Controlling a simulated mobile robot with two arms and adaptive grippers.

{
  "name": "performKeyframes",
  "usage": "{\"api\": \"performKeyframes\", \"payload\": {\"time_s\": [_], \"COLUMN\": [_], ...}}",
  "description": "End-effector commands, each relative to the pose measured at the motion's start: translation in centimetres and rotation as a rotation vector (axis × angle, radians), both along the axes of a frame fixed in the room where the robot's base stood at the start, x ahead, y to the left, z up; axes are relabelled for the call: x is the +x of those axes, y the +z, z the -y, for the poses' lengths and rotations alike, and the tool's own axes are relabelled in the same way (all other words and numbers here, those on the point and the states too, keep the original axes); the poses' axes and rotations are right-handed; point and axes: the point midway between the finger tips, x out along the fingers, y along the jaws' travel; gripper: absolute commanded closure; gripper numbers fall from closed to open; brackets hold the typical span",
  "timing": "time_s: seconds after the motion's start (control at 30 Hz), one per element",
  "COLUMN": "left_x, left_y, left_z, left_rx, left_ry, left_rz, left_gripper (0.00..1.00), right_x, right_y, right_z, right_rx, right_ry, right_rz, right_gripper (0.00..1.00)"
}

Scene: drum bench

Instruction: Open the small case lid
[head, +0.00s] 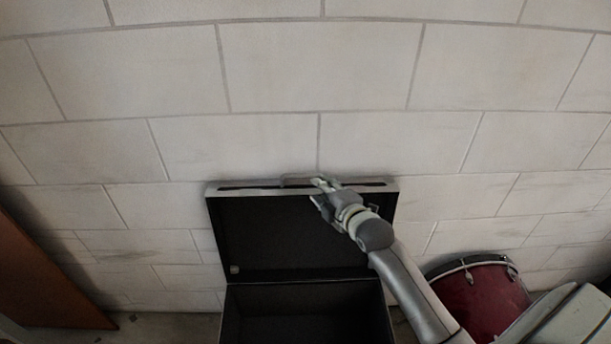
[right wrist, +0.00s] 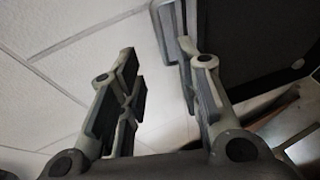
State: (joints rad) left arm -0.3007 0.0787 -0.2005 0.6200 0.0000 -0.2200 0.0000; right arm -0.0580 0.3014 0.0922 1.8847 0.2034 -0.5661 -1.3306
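The small case (head: 300,312) stands against the wall with its lid (head: 265,240) swung up, roughly upright, showing the dark inside. A handle (head: 296,181) sits on the lid's top edge. My right gripper (head: 321,190) is at that top edge, just right of the handle's middle. In the right wrist view its two fingers (right wrist: 155,85) stand apart with nothing clearly between them. The lid (right wrist: 250,45) and the handle (right wrist: 172,35) show beside the right-hand finger; whether they touch it I cannot tell. My left gripper is not in view.
A pale block wall (head: 300,80) rises right behind the case. A red drum (head: 480,298) stands at the lower right, near my right arm. A brown wooden panel (head: 45,275) leans at the left. Some floor (head: 165,328) shows left of the case.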

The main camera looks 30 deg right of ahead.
Motion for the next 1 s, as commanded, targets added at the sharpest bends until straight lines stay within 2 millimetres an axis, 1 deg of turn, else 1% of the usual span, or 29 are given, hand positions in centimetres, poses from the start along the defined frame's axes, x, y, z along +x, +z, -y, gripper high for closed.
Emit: {"api": "performKeyframes", "payload": {"time_s": [0.1, 0.2, 0.4, 0.53, 0.7, 1.0], "left_x": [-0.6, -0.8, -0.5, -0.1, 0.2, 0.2], "left_y": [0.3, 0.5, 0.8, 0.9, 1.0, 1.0], "left_z": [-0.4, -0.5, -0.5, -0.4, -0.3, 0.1], "left_rx": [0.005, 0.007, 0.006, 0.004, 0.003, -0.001], "left_ry": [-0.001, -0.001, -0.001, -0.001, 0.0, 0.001], "left_rz": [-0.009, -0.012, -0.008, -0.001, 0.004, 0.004], "left_gripper": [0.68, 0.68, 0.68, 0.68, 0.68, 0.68], "right_x": [1.8, 3.3, 6.1, 7.6, 8.7, 9.1], "right_y": [-0.3, -0.8, -1.7, -2.2, -2.6, -2.7], "right_z": [0.1, 0.2, 0.3, 0.4, 0.4, 0.4], "right_rx": [0.003, 0.003, 0.002, 0.002, 0.001, 0.0], "right_ry": [-0.001, -0.002, 0.0, -0.001, 0.0, 0.0], "right_rz": [0.0, 0.0, -0.001, 0.0, -0.001, -0.001], "right_gripper": [0.68, 0.68, 0.68, 0.68, 0.68, 0.68]}}
